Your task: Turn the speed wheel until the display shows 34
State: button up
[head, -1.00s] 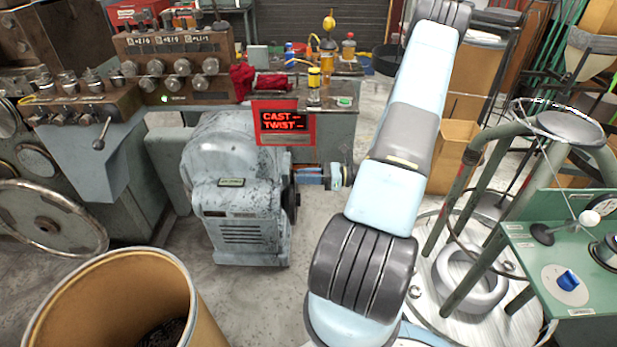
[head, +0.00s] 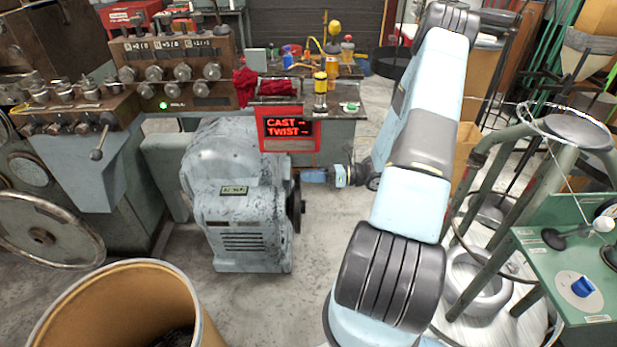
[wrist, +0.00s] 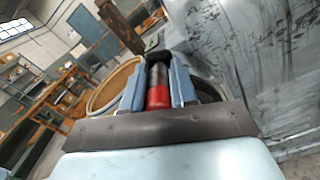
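The speed wheel (head: 297,205) is a dark disc seen nearly edge-on at the right side of the grey machine housing (head: 240,222). A small greenish display (head: 234,191) is on the housing's front; its digits are too small to read surely. My gripper (head: 312,175) is at the wheel's upper edge, pointing left. In the wrist view, a red and black cylindrical handle (wrist: 158,92) lies between the two blue fingers and fills the gap, so my gripper looks shut on it. The handle's join to the wheel is hidden.
A large brown drum (head: 190,290) stands at front left. A green table (head: 560,262) and a tubular stand (head: 490,225) are at right. Some floor before the housing is clear.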

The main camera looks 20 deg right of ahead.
jog(key=o, duration=0.4)
jog(key=shift+o, duration=0.2)
jog(key=v, duration=1.3)
jog(key=shift+d, duration=0.35)
jog(key=shift+s, duration=0.1)
